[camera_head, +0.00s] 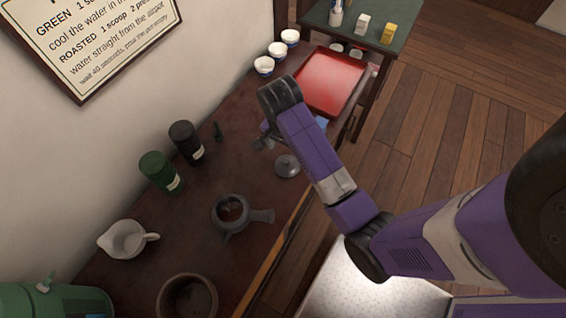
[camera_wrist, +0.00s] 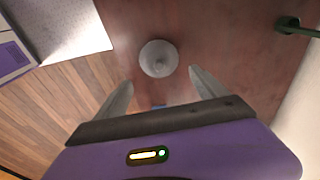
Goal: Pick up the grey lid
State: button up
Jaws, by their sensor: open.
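The grey lid (camera_head: 287,166) lies on the dark wooden counter, just right of and below my gripper in the head view. It is round with a small knob. In the wrist view the lid (camera_wrist: 158,59) sits ahead of the fingertips, roughly centred between them. My gripper (camera_head: 267,143) is above the counter, its fingers partly hidden by the wrist in the head view. In the wrist view my gripper (camera_wrist: 156,85) is open with nothing between its fingers. The grey side-handled teapot (camera_head: 229,213) stands uncovered on the counter, with dark reddish contents.
A green canister (camera_head: 160,173), a black canister (camera_head: 187,143) and a white pitcher (camera_head: 124,239) stand along the wall side. A brown bowl (camera_head: 188,297) is at the near end. A red tray (camera_head: 331,80) and white cups (camera_head: 277,51) are at the far end.

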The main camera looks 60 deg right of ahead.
aim_at(288, 162)
jog(key=shift+d+f+p, duration=0.15)
jog(key=shift+f+p, duration=0.05)
jog(key=shift+f, duration=1.75)
jog(key=shift+d+f+p, duration=0.15)
jog(key=shift+f+p, duration=0.05)
jog(key=shift+f, duration=1.7)
jog(key=shift+s, duration=0.1)
jog(key=c, duration=1.3)
jog(key=shift+f, duration=0.1)
jog(key=c, duration=0.4)
jog(key=shift+s, duration=0.1)
